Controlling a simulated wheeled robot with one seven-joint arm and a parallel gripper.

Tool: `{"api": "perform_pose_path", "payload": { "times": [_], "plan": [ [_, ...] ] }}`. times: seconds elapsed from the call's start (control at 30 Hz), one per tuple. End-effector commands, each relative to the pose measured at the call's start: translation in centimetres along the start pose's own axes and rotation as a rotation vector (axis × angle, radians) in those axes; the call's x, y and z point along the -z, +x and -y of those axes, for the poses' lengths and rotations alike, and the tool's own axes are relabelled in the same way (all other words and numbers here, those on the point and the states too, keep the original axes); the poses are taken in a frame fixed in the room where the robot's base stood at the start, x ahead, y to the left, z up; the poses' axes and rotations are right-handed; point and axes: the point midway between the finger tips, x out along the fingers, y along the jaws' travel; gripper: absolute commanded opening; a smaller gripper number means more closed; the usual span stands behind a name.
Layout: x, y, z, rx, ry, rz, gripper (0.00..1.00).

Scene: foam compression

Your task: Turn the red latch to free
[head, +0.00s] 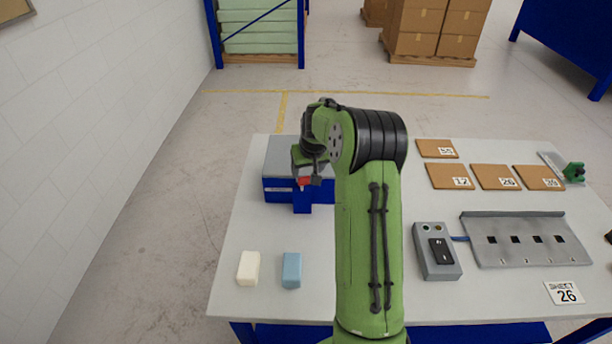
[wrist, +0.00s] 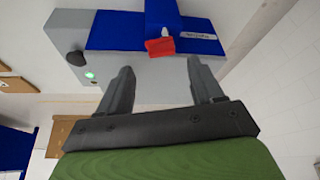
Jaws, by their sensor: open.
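The red latch (wrist: 160,46) sits on the blue front of a grey and blue machine (wrist: 111,33). In the wrist view it lies beyond and between my gripper's two fingers. My gripper (wrist: 155,77) is open, with nothing between the fingertips, and the fingers look apart from the latch. In the head view the latch (head: 304,181) shows as a small red patch just below my gripper (head: 308,168). My arm hides the right part of the machine there. A green light glows on the machine's grey side in the wrist view.
A cream block (head: 248,268) and a blue block (head: 291,270) lie at the table's front left. A grey control box (head: 437,251), a slotted metal plate (head: 525,240) and several numbered brown sheets (head: 449,176) lie right of my arm. The table (head: 235,225) is bare left of the machine.

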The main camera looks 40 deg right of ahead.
Motion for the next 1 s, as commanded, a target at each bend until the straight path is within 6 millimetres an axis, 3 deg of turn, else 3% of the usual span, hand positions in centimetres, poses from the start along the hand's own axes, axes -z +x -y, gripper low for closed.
{"api": "perform_pose_path", "payload": {
  "times": [0.1,0.2,0.57,0.9,1.0],
  "plan": [
    [-0.1,2.8,0.1,0.003,-0.002,0.002,0.66],
    [0.0,4.3,0.1,0.002,-0.003,0.000,0.66],
    [0.1,5.2,0.1,0.001,-0.003,-0.002,0.66],
    [0.1,5.2,0.1,0.001,-0.003,-0.001,0.14],
    [0.1,5.2,0.1,-0.002,0.003,-0.001,0.10]
  ]
}}
